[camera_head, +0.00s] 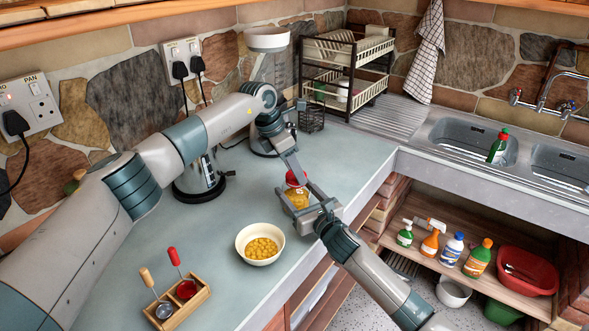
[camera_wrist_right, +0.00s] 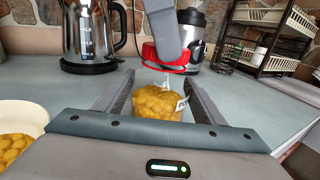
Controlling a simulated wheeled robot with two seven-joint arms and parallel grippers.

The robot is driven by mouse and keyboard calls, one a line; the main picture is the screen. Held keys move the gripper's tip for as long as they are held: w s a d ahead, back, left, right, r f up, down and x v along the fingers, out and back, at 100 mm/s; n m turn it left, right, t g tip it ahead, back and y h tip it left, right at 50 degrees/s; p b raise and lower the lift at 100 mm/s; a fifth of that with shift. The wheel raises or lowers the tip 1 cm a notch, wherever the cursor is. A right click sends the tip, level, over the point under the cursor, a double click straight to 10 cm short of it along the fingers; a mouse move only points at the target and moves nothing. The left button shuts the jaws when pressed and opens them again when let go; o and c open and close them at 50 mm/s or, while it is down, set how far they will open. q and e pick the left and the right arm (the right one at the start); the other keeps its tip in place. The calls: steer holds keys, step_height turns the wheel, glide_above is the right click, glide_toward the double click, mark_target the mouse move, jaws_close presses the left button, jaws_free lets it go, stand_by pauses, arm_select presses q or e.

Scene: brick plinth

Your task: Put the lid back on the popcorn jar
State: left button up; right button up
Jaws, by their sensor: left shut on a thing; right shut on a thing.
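The popcorn jar (camera_head: 299,200), full of yellow kernels, stands on the counter and also shows in the right wrist view (camera_wrist_right: 158,104). My right gripper (camera_head: 297,196) is shut on the jar, one finger on each side. The red lid (camera_head: 296,178) is over the jar and shows larger in the right wrist view (camera_wrist_right: 152,55). My left gripper (camera_head: 295,172) is shut on the lid from above; its finger hides part of the lid in the right wrist view.
A bowl of yellow kernels (camera_head: 260,231) and a wooden holder (camera_head: 185,309) with two tools stand at front left. A kettle (camera_head: 201,178) and an appliance (camera_head: 266,75) are behind. A dish rack (camera_head: 346,65) is at the back. The counter's front edge runs close by the jar.

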arm_select(q)
steer(key=m, duration=0.2)
steer(key=m+g, duration=0.1)
steer(key=m, duration=0.1)
steer(key=shift+w+g+h, duration=0.15)
steer(key=shift+g+h, duration=0.15)
arm_select(e)
steer(key=shift+f, duration=0.1)
arm_select(q)
steer(key=o, duration=1)
steer(key=shift+r, duration=0.1)
steer(key=shift+r, duration=2.15)
